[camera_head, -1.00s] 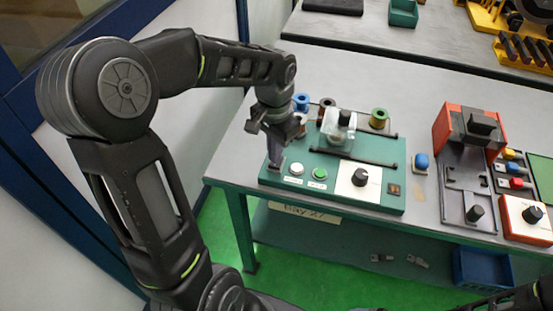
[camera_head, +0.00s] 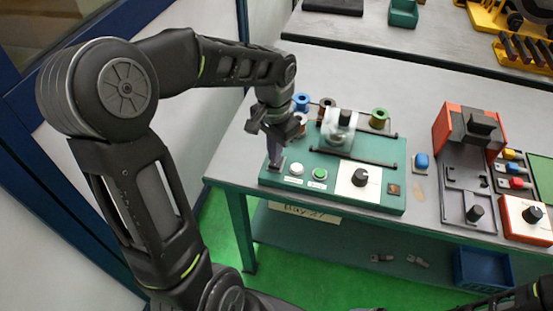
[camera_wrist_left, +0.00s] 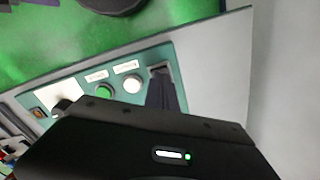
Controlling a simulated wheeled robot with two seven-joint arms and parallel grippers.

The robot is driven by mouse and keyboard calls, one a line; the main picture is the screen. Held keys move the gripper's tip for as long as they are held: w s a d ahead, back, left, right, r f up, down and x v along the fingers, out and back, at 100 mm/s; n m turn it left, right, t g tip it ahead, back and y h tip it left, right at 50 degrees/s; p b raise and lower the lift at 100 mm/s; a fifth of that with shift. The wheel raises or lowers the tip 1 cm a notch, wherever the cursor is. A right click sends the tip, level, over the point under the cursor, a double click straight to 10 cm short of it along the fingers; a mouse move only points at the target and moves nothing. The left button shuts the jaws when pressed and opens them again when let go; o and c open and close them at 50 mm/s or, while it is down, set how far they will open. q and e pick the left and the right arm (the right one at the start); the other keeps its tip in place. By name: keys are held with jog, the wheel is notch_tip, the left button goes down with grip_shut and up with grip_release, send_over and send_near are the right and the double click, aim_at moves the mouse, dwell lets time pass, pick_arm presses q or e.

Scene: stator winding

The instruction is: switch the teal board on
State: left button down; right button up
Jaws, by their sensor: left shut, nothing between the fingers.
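The teal board (camera_head: 335,190) lies near the table's front edge. It carries a small dark switch (camera_head: 273,170) at its left end, then a white button (camera_head: 297,169), a green button (camera_head: 320,173), and a black dial on a white plate (camera_head: 358,182). My left gripper (camera_head: 275,161) is shut and empty, pointing down with its tips at the switch, which they partly hide. In the left wrist view the finger (camera_wrist_left: 162,92) reaches the switch (camera_wrist_left: 160,71), beside the white button (camera_wrist_left: 132,84). Contact is hard to tell.
A blue button (camera_head: 421,161) and an orange machine (camera_head: 470,125) stand to the right. The table's front edge is close.

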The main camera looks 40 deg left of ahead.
pick_arm(q)
jog(key=shift+f+b, duration=0.65)
jog(key=shift+f, duration=0.3)
dwell(0.3)
jog(key=shift+r, duration=0.15)
notch_tip(320, 180, up, 7)
jog(key=p, duration=0.5)
dwell(0.7)
